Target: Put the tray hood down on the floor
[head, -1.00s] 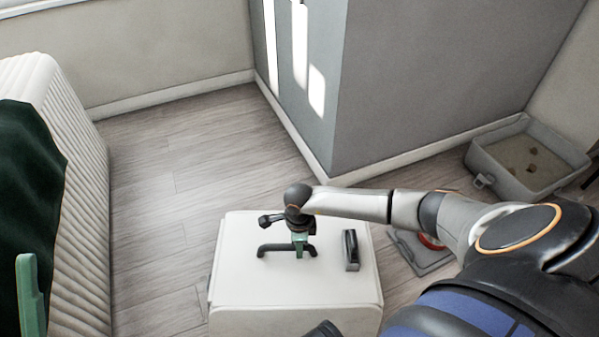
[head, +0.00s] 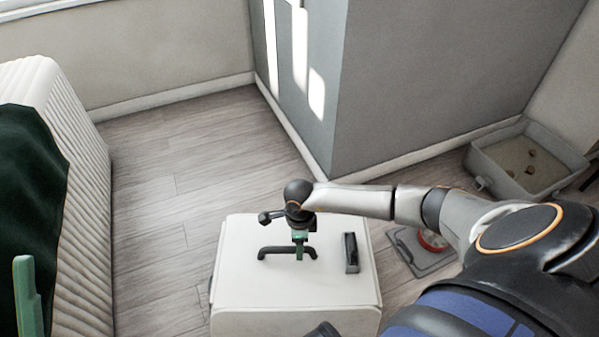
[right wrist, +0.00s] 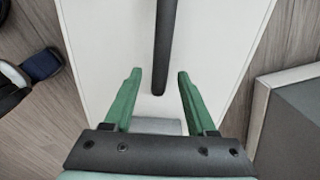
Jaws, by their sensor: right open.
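The tray hood (head: 250,285) is a white box-like cover with a black bar handle (head: 271,252) on top. It stands upright, low over the wooden floor; I cannot tell whether its underside rests on it. My right gripper (head: 300,250) is at the handle, pointing down. In the right wrist view its green fingers (right wrist: 159,78) are open, one on each side of the dark handle (right wrist: 164,45), with gaps visible. A green finger of my left gripper (head: 28,295) shows at the lower left edge; the rest is out of frame.
A grey litter tray (head: 480,165) stands against the wall at right. A grey mat with a red bowl (head: 432,240) lies right of the hood. A ribbed radiator (head: 85,215) with dark green cloth (head: 30,170) is at left. Floor left of the hood is clear.

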